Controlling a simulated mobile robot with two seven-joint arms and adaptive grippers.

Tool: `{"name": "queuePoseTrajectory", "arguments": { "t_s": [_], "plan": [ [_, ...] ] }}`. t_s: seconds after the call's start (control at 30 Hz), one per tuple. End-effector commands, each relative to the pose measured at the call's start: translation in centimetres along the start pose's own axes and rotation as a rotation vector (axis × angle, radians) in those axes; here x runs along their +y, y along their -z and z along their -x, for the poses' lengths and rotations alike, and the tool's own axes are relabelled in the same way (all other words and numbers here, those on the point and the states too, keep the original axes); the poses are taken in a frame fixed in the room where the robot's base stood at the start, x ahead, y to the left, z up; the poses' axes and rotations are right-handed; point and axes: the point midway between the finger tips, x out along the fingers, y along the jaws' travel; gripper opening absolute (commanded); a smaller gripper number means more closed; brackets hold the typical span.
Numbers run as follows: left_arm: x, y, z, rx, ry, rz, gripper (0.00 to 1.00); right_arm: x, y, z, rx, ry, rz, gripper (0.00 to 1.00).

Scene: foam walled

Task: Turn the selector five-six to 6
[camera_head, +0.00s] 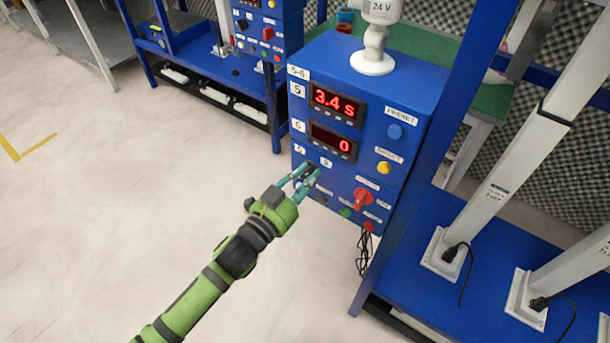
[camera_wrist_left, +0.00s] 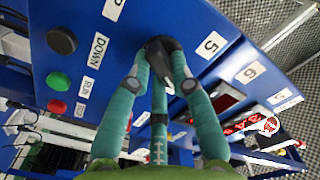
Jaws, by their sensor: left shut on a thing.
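The blue control box (camera_head: 365,75) stands right of centre in the head view, with number labels down its left side. My left gripper (camera_head: 305,172) is at the lower left of its front face. In the left wrist view, the fingers of my left gripper (camera_wrist_left: 160,75) are closed around a black selector knob (camera_wrist_left: 160,46). A label 5 (camera_wrist_left: 211,45) is beside the knob, and a label 6 (camera_wrist_left: 251,72) is farther along the panel. The fingers cover much of the knob, so I cannot tell which way it points. My right gripper is out of view.
Red displays (camera_head: 338,103) read 3.4 s and 0. A blue button (camera_head: 395,131), a yellow button (camera_head: 384,168) and a red switch (camera_head: 363,198) are right of my gripper. A white post stands on the box top. The floor at left is clear.

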Motion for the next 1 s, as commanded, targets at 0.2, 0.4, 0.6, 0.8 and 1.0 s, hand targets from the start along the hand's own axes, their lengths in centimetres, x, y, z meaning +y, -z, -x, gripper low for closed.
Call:
{"name": "queuePoseTrajectory", "arguments": {
  "t_s": [0.2,0.4,0.6,0.8,1.0],
  "plan": [
    [0.0,0.1,0.0,0.002,0.0,-0.014,0.0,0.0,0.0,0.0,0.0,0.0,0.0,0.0],
    [0.0,0.1,0.0,0.002,0.0,-0.015,0.0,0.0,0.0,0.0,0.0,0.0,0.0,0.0],
    [0.0,0.1,0.0,0.002,0.001,-0.013,0.46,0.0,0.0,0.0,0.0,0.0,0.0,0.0],
    [0.0,0.0,0.0,0.001,0.0,-0.012,0.46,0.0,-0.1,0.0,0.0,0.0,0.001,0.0],
    [0.0,-0.1,1.4,-0.002,0.0,-0.012,0.46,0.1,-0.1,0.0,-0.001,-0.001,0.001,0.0]
  ]
}}
